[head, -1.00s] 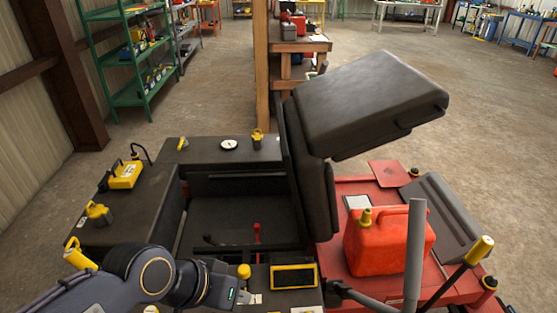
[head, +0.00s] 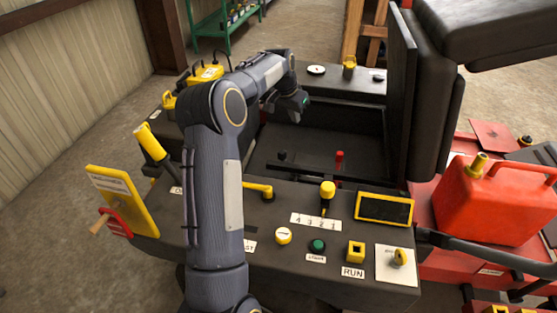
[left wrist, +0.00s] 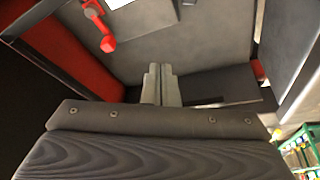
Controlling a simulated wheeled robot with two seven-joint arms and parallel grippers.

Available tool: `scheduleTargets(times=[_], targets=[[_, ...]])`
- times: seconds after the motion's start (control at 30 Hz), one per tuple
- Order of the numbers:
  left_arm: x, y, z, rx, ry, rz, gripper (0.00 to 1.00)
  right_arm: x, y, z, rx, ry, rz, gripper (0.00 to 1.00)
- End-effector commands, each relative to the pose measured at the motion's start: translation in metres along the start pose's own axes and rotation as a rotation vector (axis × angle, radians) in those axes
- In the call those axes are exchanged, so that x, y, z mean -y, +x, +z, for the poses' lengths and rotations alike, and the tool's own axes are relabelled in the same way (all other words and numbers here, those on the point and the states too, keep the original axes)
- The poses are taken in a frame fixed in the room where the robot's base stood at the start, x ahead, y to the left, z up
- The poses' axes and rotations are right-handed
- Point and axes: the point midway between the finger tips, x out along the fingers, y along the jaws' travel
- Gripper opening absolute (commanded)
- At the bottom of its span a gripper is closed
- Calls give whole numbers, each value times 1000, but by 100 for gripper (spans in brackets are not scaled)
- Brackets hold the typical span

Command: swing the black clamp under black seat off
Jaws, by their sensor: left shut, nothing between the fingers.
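The black seat (head: 425,100) is tipped up at the right of the open dark compartment (head: 268,138) in the head view. A dark bar (head: 318,170) with a small black knob (head: 282,156) lies low in the compartment; I cannot tell for sure whether it is the clamp. A red post (head: 340,158) stands by the bar. My left gripper (head: 296,104) hangs over the far left part of the compartment, apart from the bar. In the left wrist view its fingers (left wrist: 162,82) are shut and empty, and a red handle (left wrist: 108,44) shows at upper left. My right gripper is not in view.
The near console carries a yellow-topped lever (head: 327,192), a green button (head: 317,245) and a yellow-framed screen (head: 384,208). A red fuel can (head: 490,205) stands on the right. A yellow panel (head: 122,198) rises at the left edge. Bare floor lies at left.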

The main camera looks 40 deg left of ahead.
Motion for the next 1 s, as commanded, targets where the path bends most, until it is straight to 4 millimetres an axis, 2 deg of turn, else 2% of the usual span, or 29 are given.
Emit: scheduleTargets(times=[0.03,0.1,0.2,0.37,0.8,0.87,1.0], targets=[[13,32,3,10,-1,-8,0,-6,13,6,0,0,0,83],[25,51,3,16,2,-17,0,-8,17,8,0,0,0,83],[34,64,3,20,4,-24,0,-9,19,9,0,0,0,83],[36,79,3,22,5,-25,0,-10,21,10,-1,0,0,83],[37,163,6,22,4,-24,0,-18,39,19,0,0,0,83],[38,167,7,20,3,-26,0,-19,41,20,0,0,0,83],[38,158,22,20,3,-27,0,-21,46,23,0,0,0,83]])
